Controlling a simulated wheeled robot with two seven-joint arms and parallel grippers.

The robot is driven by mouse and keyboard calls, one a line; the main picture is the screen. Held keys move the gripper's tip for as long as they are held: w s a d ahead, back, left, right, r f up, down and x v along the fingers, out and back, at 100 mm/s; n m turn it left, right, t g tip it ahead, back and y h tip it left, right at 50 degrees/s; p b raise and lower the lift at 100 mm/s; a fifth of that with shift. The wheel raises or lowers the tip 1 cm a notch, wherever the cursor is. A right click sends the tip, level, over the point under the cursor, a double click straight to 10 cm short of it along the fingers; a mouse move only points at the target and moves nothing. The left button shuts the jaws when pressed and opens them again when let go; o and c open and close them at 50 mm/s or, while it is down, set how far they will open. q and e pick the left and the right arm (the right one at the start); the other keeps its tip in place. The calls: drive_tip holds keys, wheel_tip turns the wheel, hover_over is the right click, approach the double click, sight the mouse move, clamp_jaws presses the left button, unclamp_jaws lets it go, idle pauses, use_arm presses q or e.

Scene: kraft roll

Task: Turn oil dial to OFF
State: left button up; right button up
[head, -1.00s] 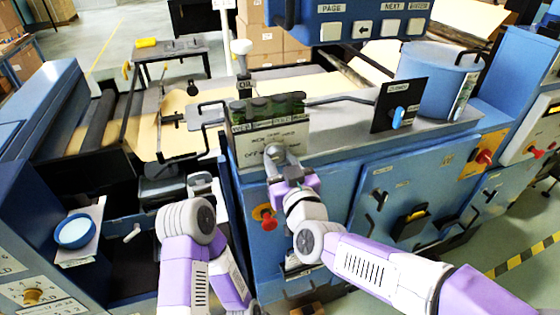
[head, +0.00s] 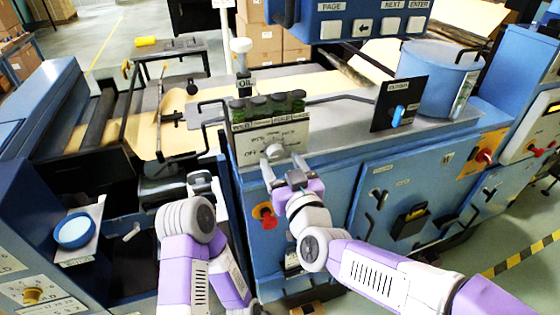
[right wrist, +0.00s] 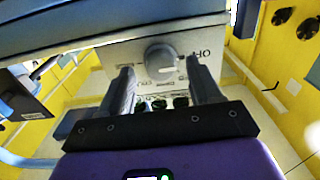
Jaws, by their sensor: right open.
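The oil dial (head: 274,151) is a round grey knob on a pale labelled plate (head: 296,135) at the front of the blue machine. The word OFF is printed to its left in the head view. In the right wrist view the dial (right wrist: 160,59) shows upside down, with OFF at its upper right. I cannot tell for sure where it points. My right gripper (head: 284,170) is open and empty, facing the dial from just in front. Its fingers (right wrist: 163,88) stand apart, short of the knob. My left gripper (head: 201,184) is low at the left, away from the dial; its jaws are unclear.
Several dark-capped green bottles (head: 268,106) stand above the plate. A red knob (head: 265,214) on an orange panel lies below. A black panel with a blue switch (head: 397,116) and a blue drum (head: 437,80) are to the right.

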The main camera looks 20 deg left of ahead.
drive_tip(key=v, duration=0.6)
idle(0.3)
drive_tip(key=w+d+f+m+g+h, duration=0.1)
drive_tip(key=d+f+g+h, duration=0.15)
drive_tip(key=f, duration=0.75)
drive_tip(key=w+d+f+m+g+h, duration=0.15)
drive_tip(key=d+f, duration=0.25)
drive_tip(key=f, duration=0.6)
drive_tip(key=w+d+f+m+g+h, duration=0.1)
drive_tip(key=w+d+f+m+g, duration=0.15)
drive_tip(key=f, duration=0.75)
drive_tip(key=s+d+f+m+g, duration=0.2)
drive_tip(key=s+d+f+g, duration=0.2)
drive_tip(key=s+f, duration=0.5)
drive_tip(key=s+d+f+m+g, duration=0.2)
drive_tip(key=s+d+f+g, duration=0.2)
drive_tip(key=s+f, duration=0.6)
wheel_tip(320, 180, down, 4)
drive_tip(key=shift+d+r+m+h, duration=0.15)
drive_tip(key=shift+d+m+h, duration=0.2)
drive_tip(key=shift+d, duration=0.5)
drive_tip(key=shift+s, duration=0.1)
